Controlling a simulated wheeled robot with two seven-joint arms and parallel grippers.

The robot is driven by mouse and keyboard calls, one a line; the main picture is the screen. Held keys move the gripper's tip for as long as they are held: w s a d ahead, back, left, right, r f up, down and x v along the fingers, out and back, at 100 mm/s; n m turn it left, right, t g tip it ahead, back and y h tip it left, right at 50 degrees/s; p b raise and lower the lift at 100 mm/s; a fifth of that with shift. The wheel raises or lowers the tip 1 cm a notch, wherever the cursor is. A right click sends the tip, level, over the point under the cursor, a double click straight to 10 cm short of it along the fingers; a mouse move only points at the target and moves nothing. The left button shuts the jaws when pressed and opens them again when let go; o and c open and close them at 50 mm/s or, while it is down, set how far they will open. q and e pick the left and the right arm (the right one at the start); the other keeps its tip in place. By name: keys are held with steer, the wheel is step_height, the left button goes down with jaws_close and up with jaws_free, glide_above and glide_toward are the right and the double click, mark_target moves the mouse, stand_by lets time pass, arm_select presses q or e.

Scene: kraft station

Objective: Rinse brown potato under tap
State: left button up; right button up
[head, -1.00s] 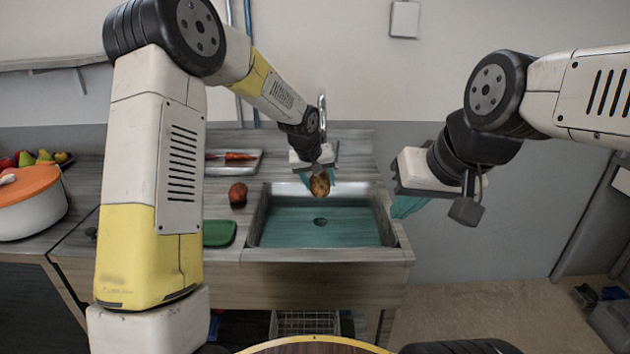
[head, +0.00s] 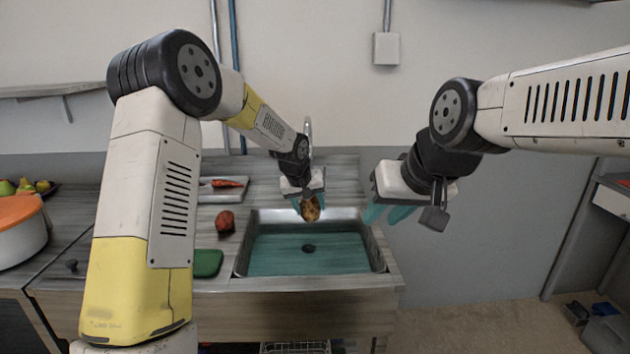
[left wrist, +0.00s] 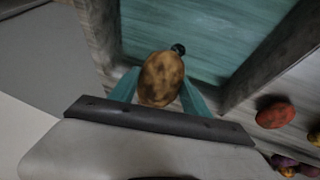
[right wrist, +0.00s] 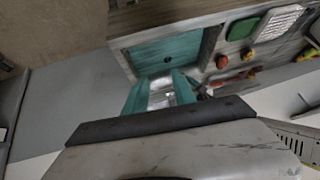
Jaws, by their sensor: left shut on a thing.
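A brown potato (head: 310,208) is held between the teal fingers of my left gripper (head: 308,206), above the back of the sink (head: 262,268). In the left wrist view the potato (left wrist: 161,79) sits between both fingers, with the sink floor and dark drain behind it. The tap (head: 308,128) rises behind my left gripper, which hides its lower part. I cannot tell whether water runs. My right gripper (head: 388,213) hangs at the sink's right edge, its teal fingers apart. In the right wrist view the gap between its fingers (right wrist: 160,98) holds nothing.
A red potato (head: 226,221) lies on the counter left of the sink, near a green board (head: 207,262). A tray with a carrot (head: 227,184) lies behind. A white pot (head: 20,240) stands far left. The sink basin is otherwise clear.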

steer(key=w+t, duration=0.5)
steer(key=w, duration=2.6)
steer(key=w+a+f+n+t+y, duration=0.1)
steer(key=w+a+f+t, duration=0.15)
steer(key=w+f, duration=0.5)
steer(key=w+a+f+t, duration=0.1)
steer(key=w+f+t, duration=0.2)
steer(key=w+f, duration=0.5)
steer(key=w+a+r, duration=0.1)
steer(key=w+a, duration=0.1)
steer(key=w, duration=1)
steer(key=shift+w+a, duration=0.15)
steer(key=shift+a, duration=0.25)
steer(key=shift+r, duration=0.1)
jaws_close()
